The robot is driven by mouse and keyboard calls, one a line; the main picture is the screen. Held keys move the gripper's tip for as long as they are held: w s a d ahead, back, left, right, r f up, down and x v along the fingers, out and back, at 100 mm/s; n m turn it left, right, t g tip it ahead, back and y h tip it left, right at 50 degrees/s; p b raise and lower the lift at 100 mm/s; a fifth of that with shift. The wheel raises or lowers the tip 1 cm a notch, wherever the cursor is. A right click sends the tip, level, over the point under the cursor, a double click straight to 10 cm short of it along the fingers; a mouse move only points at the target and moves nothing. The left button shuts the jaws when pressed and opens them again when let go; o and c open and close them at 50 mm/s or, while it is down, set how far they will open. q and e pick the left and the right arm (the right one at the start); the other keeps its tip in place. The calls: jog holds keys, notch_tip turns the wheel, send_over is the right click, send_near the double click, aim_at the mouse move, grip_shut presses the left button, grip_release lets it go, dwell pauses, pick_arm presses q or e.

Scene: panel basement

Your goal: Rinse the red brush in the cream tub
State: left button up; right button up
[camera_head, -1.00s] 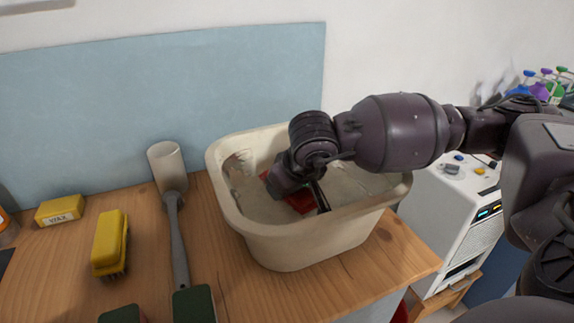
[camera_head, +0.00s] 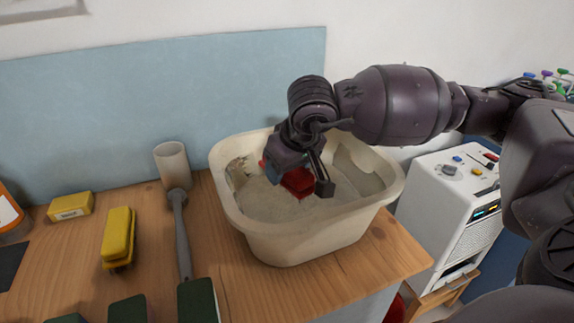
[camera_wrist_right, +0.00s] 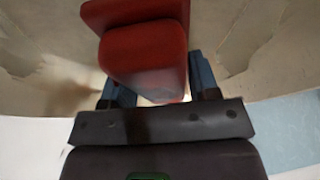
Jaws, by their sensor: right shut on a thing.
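The cream tub (camera_head: 310,241) stands on the wooden worktop, its inside greyish with darker worn patches on the walls. My right gripper (camera_head: 305,184) reaches in over the tub from the right and is shut on the red brush (camera_head: 297,182). The brush is at about rim height, inside the tub's outline. In the right wrist view the red brush (camera_wrist_right: 146,55) sits between the two fingers (camera_wrist_right: 160,92), with the tub's walls (camera_wrist_right: 255,40) around it. Its bristles are hidden. My left gripper is not in view.
Left of the tub are a grey-handled tool (camera_head: 181,235), a beige cup (camera_head: 171,160), a yellow brush (camera_head: 119,235) and a yellow box (camera_head: 70,206). Dark green items lie at the front edge. A white machine (camera_head: 450,200) stands right of the worktop (camera_head: 380,255).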

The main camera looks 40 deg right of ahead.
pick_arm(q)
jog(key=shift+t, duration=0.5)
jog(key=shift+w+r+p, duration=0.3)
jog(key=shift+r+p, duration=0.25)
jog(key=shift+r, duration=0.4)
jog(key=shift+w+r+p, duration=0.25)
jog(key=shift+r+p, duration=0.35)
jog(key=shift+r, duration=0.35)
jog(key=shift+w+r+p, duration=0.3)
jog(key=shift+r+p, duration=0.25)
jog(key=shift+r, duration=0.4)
pick_arm(e)
jog(key=shift+r, duration=5.3)
jog(key=shift+r, duration=0.25)
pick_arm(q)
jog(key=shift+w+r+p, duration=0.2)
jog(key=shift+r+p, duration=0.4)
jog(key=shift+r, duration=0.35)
pick_arm(e)
jog(key=shift+r, duration=1.75)
jog(key=shift+r, duration=0.15)
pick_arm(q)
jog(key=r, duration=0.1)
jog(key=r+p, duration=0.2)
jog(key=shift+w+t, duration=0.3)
pick_arm(e)
notch_tip(320, 180, up, 6)
jog(key=shift+f, duration=0.15)
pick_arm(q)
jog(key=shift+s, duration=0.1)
